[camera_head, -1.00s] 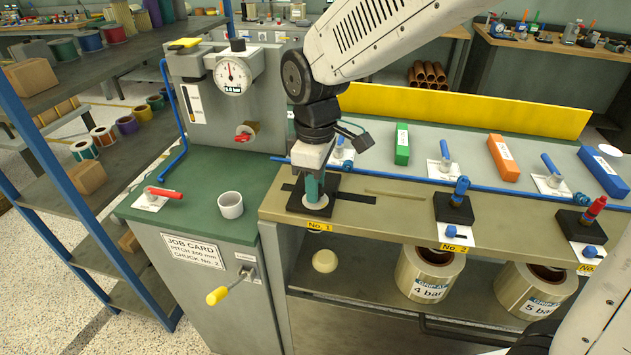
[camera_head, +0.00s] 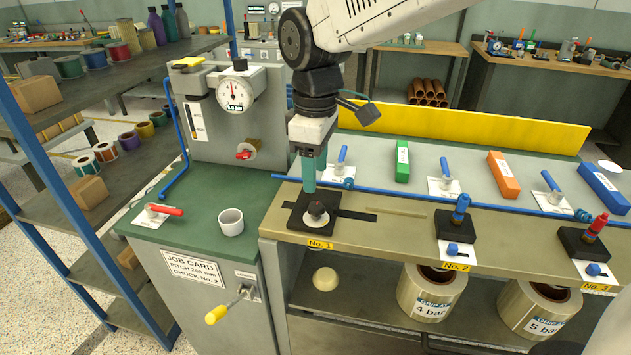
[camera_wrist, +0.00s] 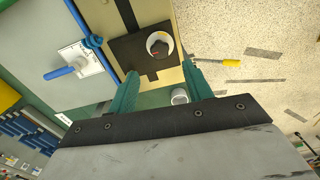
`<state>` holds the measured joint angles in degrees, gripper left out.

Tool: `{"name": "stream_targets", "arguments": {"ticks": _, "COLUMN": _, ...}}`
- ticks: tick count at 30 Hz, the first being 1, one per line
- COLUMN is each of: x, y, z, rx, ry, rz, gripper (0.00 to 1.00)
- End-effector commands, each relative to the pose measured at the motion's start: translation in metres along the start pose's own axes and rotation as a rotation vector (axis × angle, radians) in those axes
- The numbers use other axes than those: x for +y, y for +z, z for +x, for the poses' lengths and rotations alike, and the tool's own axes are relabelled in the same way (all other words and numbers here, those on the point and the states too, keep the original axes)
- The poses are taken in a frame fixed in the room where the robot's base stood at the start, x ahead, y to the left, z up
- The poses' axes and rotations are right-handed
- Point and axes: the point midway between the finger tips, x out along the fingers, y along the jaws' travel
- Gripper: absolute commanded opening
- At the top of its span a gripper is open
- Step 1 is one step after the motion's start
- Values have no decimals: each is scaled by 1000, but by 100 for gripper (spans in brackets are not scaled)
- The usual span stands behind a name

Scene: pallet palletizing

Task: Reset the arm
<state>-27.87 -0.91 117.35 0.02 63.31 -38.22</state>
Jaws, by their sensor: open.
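My gripper (camera_head: 314,178) hangs from my arm above the black No. 1 block (camera_head: 299,224) on the bench, its teal fingers pointing down. On that block sits a round white piece with a dark knob (camera_head: 316,213), in plain sight just below the fingertips. In the wrist view my gripper (camera_wrist: 160,82) has its two teal fingers well apart with nothing between them. The white piece with a dark, red-marked centre (camera_wrist: 159,45) lies beyond the fingertips there, apart from them, on the black block (camera_wrist: 130,52).
Black blocks with a blue fitting (camera_head: 461,206) and a red fitting (camera_head: 597,227) stand to the right. A blue pipe (camera_head: 400,197) and valve levers run behind. A white cup (camera_head: 231,222) stands on the green cabinet at left. A shelf with a blue post (camera_head: 60,190) is farther left.

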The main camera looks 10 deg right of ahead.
Motion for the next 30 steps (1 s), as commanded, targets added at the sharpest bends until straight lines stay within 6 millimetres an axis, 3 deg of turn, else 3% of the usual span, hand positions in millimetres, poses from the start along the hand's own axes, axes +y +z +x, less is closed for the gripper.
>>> {"name": "stream_targets", "arguments": {"ticks": 11, "x": 0, "y": 0, "z": -3, "rx": -1, "ry": -1, "rz": 7, "gripper": 50}}
{"name": "stream_targets", "arguments": {"ticks": 16, "x": -9, "y": 11, "z": 8, "rx": -36, "ry": -24, "rz": 131, "gripper": 50}}
{"name": "stream_targets", "arguments": {"ticks": 23, "x": -37, "y": 96, "z": 3, "rx": -68, "ry": -36, "rz": 484, "gripper": 50}}
{"name": "stream_targets", "arguments": {"ticks": 30, "x": -71, "y": 194, "z": -3, "rx": -33, "ry": -13, "rz": 859, "gripper": 50}}
